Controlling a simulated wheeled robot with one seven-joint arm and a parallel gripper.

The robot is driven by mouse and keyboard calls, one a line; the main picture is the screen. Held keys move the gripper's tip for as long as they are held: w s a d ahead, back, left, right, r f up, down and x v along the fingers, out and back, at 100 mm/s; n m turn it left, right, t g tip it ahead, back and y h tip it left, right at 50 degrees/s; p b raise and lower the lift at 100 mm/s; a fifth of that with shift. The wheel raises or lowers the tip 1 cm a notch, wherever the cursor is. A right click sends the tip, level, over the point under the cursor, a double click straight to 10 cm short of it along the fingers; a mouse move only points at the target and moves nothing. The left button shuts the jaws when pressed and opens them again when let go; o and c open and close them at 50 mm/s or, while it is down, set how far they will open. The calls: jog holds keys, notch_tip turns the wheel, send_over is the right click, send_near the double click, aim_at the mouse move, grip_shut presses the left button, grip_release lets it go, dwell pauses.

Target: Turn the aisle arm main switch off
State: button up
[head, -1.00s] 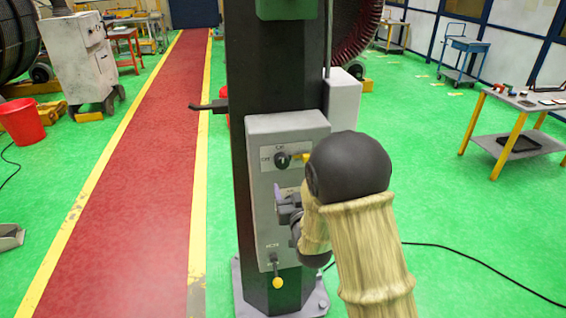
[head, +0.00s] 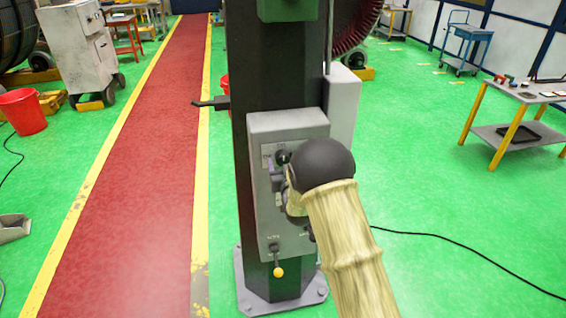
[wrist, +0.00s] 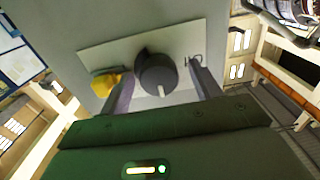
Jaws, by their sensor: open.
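The main switch is a round dark knob (wrist: 156,72) on a pale label plate of a grey control box (head: 262,215), which is fixed to a dark column. In the wrist view a white mark on the knob points toward the bottom of the picture, and lettering shows on the plate to its right. My gripper (wrist: 161,76) is open, with one finger on each side of the knob. I cannot tell whether the fingers touch it. In the head view my gripper (head: 277,176) is in front of the box's upper part and partly hides the knob.
A yellow piece (wrist: 105,83) sticks out beside the knob, close to one finger. A lever with a yellow ball (head: 278,272) hangs at the box's lower end. A dark handle (head: 208,104) juts left from the column.

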jog(key=shift+d, duration=0.1)
jog(key=c, duration=1)
jog(key=shift+o, duration=0.2)
jog(key=shift+f+n+b, duration=0.15)
jog(key=shift+n+b, duration=0.25)
jog(key=shift+b, duration=0.45)
jog(key=n+b, duration=1.7)
jog(key=b, duration=0.4)
